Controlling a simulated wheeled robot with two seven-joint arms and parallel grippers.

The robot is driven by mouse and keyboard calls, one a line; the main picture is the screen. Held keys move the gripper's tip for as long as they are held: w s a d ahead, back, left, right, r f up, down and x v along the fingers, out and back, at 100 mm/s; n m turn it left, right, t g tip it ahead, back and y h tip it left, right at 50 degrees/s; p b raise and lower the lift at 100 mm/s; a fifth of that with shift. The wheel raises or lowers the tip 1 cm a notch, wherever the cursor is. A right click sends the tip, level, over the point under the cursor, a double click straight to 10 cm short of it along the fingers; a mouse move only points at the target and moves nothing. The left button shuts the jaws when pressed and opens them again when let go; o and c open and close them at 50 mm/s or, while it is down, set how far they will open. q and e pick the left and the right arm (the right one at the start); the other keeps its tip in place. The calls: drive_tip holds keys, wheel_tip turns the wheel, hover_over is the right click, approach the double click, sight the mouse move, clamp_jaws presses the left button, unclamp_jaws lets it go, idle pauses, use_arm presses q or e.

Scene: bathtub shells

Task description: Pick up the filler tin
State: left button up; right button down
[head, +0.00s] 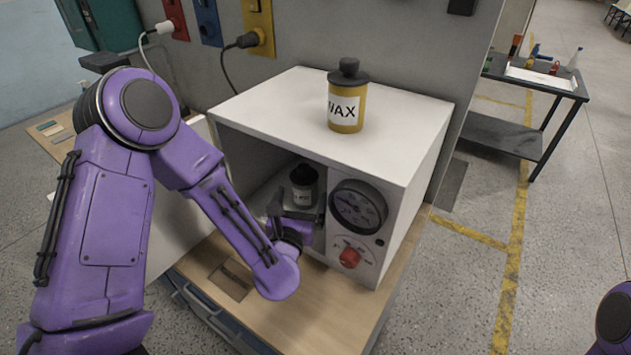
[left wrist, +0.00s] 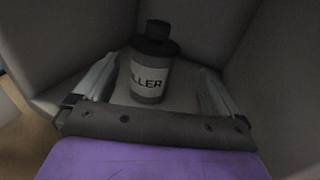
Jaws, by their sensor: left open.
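The filler tin (head: 303,186) is a dark tin with a pale label, standing upright inside the white oven-like box. In the left wrist view the tin (left wrist: 151,70) shows its label, partly readable as "ILLER", and a dark cap. My left gripper (head: 292,215) reaches into the box through its open front. In the left wrist view its two fingers (left wrist: 152,88) are apart, one on each side of the tin, with gaps visible between them and it. My right gripper is not in view; only a piece of my right arm shows at the lower right edge.
The white box (head: 290,100) has walls close around my left gripper, and a dial (head: 357,206) and red knob (head: 349,257) right of its opening. A yellow wax tin (head: 346,105) stands on top. The wooden bench (head: 330,305) in front is mostly clear.

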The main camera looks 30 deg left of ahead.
sight(301, 185)
use_arm(q)
drive_tip(key=shift+w+a+r+p, duration=0.25)
drive_tip(key=shift+w+p, duration=0.1)
drive_tip(key=shift+w, duration=0.2)
drive_tip(key=shift+w+a+r+p, duration=0.25)
drive_tip(key=shift+w+p, duration=0.1)
drive_tip(key=shift+w, duration=0.15)
drive_tip(key=shift+w+a+r, duration=0.1)
drive_tip(key=shift+w+a, duration=0.1)
drive_tip(key=p+x, duration=0.1)
drive_tip(key=x, duration=0.2)
drive_tip(key=p+x, duration=0.2)
drive_tip(key=x, duration=0.1)
drive_tip(key=shift+w+a+f+p, duration=0.15)
drive_tip(key=shift+w+f+p, duration=0.05)
drive_tip(key=shift+f+p, duration=0.1)
drive_tip(key=shift+s+r, duration=0.1)
drive_tip(key=shift+s, duration=0.1)
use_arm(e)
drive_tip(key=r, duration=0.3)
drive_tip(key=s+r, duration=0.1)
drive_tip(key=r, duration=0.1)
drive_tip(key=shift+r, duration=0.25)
use_arm(q)
drive_tip(key=shift+w, duration=0.1)
clamp_jaws()
